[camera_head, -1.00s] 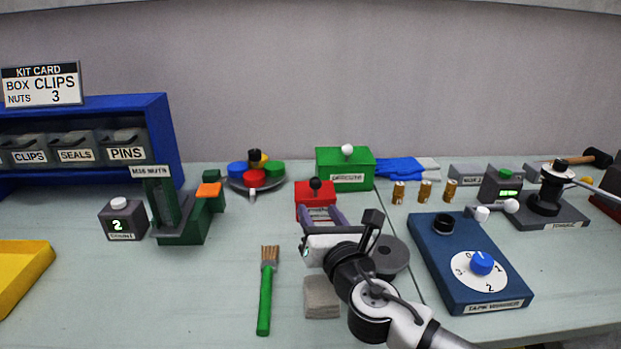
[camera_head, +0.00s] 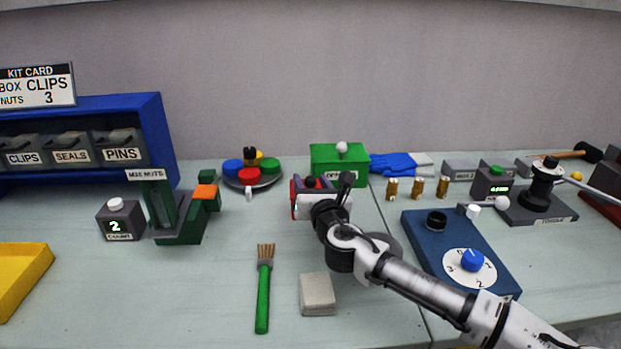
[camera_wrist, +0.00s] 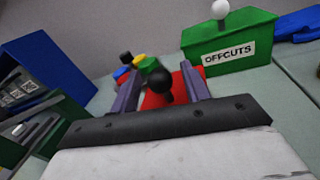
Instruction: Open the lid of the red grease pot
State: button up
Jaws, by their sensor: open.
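The red grease pot (camera_head: 293,203) stands near the middle of the table, mostly hidden behind my gripper in the head view. In the wrist view its red top (camera_wrist: 153,100) lies straight ahead, with a round black knob (camera_wrist: 158,82) standing up from it. The lid looks shut. My gripper (camera_wrist: 160,72) is open, with its two purple-grey fingers on either side of the knob. It also shows over the pot in the head view (camera_head: 311,183). I cannot tell whether either finger touches the knob.
A green OFFCUTS box (camera_head: 340,166) with a white knob stands just behind and right. A tray of coloured pieces (camera_head: 252,180) is behind and left. A brush (camera_head: 263,290) and a grey block (camera_head: 317,294) lie in front. A blue dial panel (camera_head: 462,250) is to the right.

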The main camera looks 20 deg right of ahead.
jog(key=shift+w, duration=0.5)
grip_shut()
jog(key=shift+a+r+p, duration=0.1)
jog(key=shift+r+p, duration=0.05)
jog(key=shift+p, duration=0.2)
